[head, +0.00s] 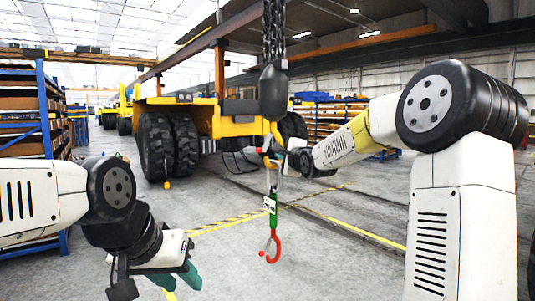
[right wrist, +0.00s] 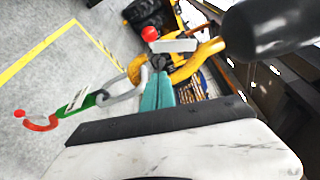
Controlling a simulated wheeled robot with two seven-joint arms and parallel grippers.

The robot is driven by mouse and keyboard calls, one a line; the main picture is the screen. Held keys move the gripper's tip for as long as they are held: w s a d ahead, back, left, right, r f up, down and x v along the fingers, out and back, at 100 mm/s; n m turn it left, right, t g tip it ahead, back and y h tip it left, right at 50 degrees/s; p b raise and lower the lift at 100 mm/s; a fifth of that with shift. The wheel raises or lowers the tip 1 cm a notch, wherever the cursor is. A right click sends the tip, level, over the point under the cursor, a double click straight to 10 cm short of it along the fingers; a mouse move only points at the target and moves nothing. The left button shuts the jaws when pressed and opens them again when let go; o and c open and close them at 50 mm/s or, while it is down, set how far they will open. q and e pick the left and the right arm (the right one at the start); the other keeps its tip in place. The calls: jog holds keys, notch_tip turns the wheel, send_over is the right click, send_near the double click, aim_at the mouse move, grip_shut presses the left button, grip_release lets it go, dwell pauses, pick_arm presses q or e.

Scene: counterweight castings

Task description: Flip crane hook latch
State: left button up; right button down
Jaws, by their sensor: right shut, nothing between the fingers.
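The crane hook (head: 268,152) is yellow-orange and hangs under a black hook block (head: 273,92) on a chain. In the right wrist view, the hook (right wrist: 208,50) has a grey latch plate (right wrist: 173,46) with a red ball (right wrist: 150,33). A grey link (right wrist: 122,90) hangs in the hook, with a green tagged piece (head: 272,207) and a red lower hook (head: 273,248) below. My right gripper (right wrist: 160,78) is shut and empty, its teal tips close by the latch; contact cannot be told. My left gripper (head: 178,280) is low at left, fingers apart, away from the hook.
A yellow heavy vehicle (head: 205,115) with large black tyres (head: 156,146) stands behind the hook. Blue-framed shelves (head: 40,115) stand at left. The grey floor around the hook is clear, with yellow marking lines (head: 360,232).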

aim_at(265, 147)
jog(key=a, duration=0.4)
jog(key=shift+r, duration=0.35)
jog(key=shift+s+r, duration=0.1)
jog(key=m, duration=0.1)
jog(key=s+a+r+m+g, duration=0.1)
jog(key=m, duration=0.1)
jog(key=shift+a+r+m, duration=0.15)
jog(key=shift+r+m, duration=0.15)
jog(key=shift+s+a+r+m+g+y, duration=0.2)
jog(key=shift+r+m+g+y, duration=0.3)
jog(key=shift+r+m, duration=0.5)
jog(key=shift+s+a+r+m+g+y, duration=0.1)
jog(key=shift+a+r+m+g+y, duration=0.15)
jog(key=shift+r+m+g+y, duration=0.75)
jog(key=shift+s+a+r+m+g+h, duration=0.15)
jog(key=shift+r+m, duration=0.4)
jog(key=shift+m, duration=0.95)
